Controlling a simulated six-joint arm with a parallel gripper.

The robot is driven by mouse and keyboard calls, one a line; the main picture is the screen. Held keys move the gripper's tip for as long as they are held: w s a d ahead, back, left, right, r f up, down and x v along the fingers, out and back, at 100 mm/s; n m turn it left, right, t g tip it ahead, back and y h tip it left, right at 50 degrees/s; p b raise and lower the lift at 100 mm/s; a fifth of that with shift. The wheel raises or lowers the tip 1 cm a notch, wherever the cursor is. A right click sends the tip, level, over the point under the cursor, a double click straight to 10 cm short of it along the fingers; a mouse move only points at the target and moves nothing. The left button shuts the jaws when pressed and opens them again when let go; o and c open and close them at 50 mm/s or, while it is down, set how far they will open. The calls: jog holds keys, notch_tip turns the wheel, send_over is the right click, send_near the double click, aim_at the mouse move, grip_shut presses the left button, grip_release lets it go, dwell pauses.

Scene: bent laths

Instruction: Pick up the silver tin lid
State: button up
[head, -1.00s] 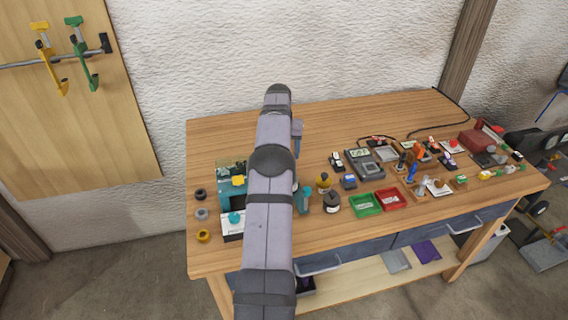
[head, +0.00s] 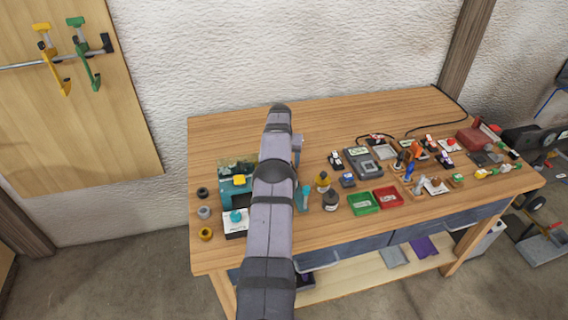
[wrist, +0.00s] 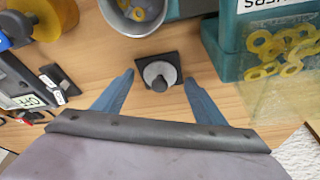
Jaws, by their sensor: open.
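The silver tin lid (wrist: 159,74) is a small grey disc with a dark knob, lying on a black square pad in the wrist view. My gripper (wrist: 159,80) is open, with one blue finger to each side of the lid in the picture. The fingertips look apart from the lid; how high they are above it is hard to tell. In the head view my arm hides the lid and the fingertips.
A metal tin (wrist: 136,8) with small pieces in it stands just beyond the lid. Black devices (wrist: 20,85) and a yellow roll (wrist: 55,15) lie to the left.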

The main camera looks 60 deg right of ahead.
jog(key=shift+d+f, duration=0.1)
jog(key=shift+f, duration=0.2)
jog(key=c, duration=1.1)
jog(key=shift+r, duration=0.1)
jog(key=shift+w+r+b, duration=0.1)
jog(key=shift+r+b, duration=0.2)
jog(key=shift+r, duration=0.25)
notch_tip(320, 180, up, 7)
jog(key=shift+p, duration=0.45)
jog(key=shift+r+p, duration=0.9)
jog(key=shift+p, duration=0.05)
